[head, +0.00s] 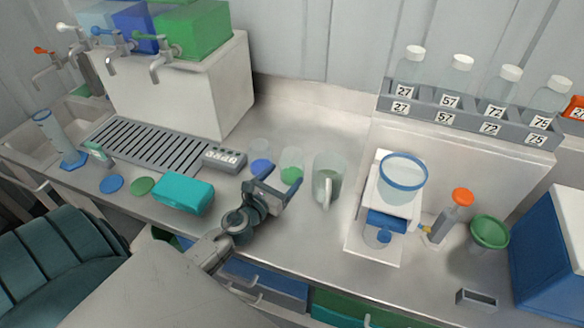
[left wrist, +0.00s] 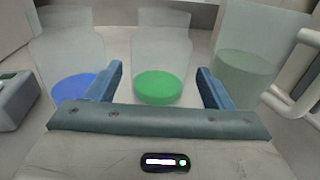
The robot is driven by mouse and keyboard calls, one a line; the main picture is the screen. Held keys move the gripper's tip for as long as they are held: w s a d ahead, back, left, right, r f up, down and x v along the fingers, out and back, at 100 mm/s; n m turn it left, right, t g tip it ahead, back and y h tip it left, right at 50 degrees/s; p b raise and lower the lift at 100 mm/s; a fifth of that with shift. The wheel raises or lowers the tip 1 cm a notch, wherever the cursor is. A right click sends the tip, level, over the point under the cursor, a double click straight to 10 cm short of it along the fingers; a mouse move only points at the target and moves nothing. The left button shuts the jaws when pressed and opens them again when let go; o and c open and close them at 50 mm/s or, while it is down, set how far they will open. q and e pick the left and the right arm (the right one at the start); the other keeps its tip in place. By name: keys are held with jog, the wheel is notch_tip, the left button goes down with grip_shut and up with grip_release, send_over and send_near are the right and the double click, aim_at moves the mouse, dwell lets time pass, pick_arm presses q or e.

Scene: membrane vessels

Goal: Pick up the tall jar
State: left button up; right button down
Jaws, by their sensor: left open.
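Two clear jars stand side by side on the counter: one with a blue bottom (head: 261,163) and one with a green bottom (head: 292,162). Which one is called tall is not clear. My left gripper (head: 281,177) is open and empty, just in front of the green-bottomed jar. In the left wrist view, this jar (left wrist: 161,60) stands upright beyond and between the two open fingers (left wrist: 160,80). The blue-bottomed jar (left wrist: 70,50) is left of the left finger. My right gripper is not in view.
A clear jug (head: 328,170) with a handle stands close on the right. A grey labelled box (head: 224,156) and a teal block (head: 183,194) lie to the left. A white stand with a blue-rimmed vessel (head: 403,180) is farther right. Bare counter lies behind the jars.

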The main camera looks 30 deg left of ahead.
aim_at(292, 167)
pick_arm(q)
jog(key=w+p, duration=0.1)
jog(key=w, duration=0.3)
jog(key=shift+w, duration=0.4)
jog(key=shift+w+f, duration=0.1)
jog(key=shift+w, duration=0.15)
jog(key=c, duration=0.8)
